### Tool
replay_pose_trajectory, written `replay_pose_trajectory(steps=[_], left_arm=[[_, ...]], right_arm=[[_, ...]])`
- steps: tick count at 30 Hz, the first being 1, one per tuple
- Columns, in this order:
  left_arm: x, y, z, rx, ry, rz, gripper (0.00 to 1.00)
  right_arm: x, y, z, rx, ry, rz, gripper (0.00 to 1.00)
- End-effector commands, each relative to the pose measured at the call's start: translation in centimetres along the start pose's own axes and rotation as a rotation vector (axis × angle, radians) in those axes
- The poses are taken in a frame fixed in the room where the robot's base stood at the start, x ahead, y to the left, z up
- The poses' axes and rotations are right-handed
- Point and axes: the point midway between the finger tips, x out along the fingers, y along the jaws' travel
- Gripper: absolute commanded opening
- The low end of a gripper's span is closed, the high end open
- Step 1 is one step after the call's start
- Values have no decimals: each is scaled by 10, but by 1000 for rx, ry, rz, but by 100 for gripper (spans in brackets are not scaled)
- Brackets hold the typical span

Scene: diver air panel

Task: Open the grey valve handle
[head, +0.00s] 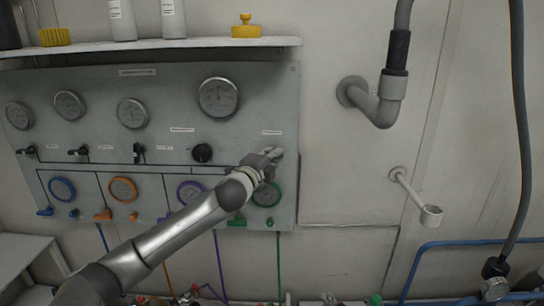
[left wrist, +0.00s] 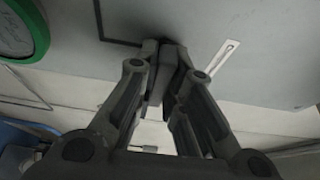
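My left gripper (head: 273,154) is at the right end of the grey panel, just under a small white label. It also shows in the left wrist view (left wrist: 165,48), where its fingertips are close together against the panel face. I cannot tell whether anything is held between them. I cannot make out a grey valve handle in either view; the gripper covers the spot below that label. My right gripper is not in view.
The panel (head: 170,100) carries several gauges, with a green-rimmed gauge (head: 266,194) just below my gripper. A shelf (head: 150,45) with bottles is above.

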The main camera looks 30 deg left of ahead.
Motion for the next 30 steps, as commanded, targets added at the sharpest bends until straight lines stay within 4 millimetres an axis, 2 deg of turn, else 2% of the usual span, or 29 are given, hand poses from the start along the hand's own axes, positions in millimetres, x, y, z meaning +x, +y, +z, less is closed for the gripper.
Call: replay_pose_trajectory(steps=[8, 14, 30], left_arm=[[0, 2, 0, -10, 0, -3, 0], [0, 6, -1, -74, 0, -28, 0], [0, 10, -1, -503, 1, -205, 0]], right_arm=[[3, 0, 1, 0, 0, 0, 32], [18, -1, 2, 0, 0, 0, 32], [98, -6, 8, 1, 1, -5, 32]])
